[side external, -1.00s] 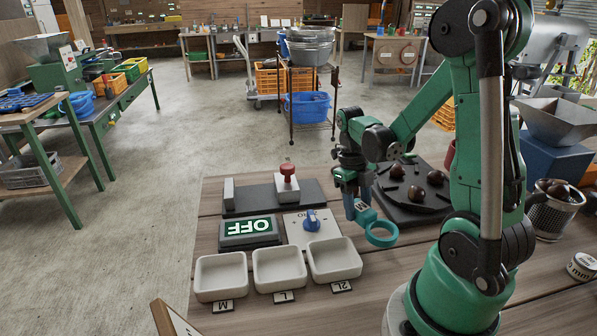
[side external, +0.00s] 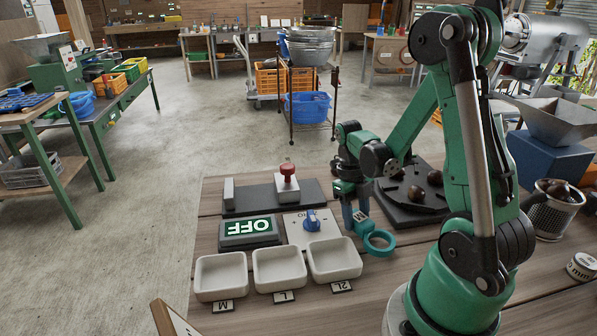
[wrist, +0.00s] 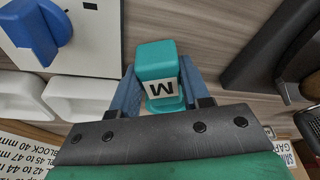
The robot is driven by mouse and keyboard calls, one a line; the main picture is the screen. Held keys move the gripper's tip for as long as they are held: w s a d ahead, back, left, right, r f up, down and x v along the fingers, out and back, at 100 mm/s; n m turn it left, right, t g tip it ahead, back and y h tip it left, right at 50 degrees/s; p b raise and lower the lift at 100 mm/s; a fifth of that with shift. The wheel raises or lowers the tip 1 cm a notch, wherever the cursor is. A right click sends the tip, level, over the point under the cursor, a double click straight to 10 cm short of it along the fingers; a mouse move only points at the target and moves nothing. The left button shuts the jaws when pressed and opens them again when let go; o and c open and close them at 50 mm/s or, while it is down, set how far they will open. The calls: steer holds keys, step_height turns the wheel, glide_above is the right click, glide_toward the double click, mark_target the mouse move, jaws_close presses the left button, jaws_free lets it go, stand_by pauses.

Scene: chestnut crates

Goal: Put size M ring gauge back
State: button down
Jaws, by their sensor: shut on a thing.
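The size M ring gauge is a teal ring with a block handle; its ring (side external: 380,242) shows in the side view just below my gripper. In the wrist view its handle (wrist: 158,72) carries a white label with a black M. My gripper (side external: 358,212) is shut on this handle, with a blue finger on each side; the fingers also show in the wrist view (wrist: 160,92). The gauge is held over or at the wooden table, right of the switch panel. I cannot tell whether the ring touches the table. The ring is hidden in the wrist view.
White trays labelled M (side external: 221,277), L (side external: 279,269) and 2L (side external: 334,260) stand at the front left. Behind them are an OFF display (side external: 249,232) and a blue knob (side external: 312,220). A dark round plate (side external: 408,212) with chestnuts lies behind the gauge.

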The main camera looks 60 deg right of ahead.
steer(key=shift+f, duration=0.35)
steer(key=shift+c, duration=1.7)
jaws_free()
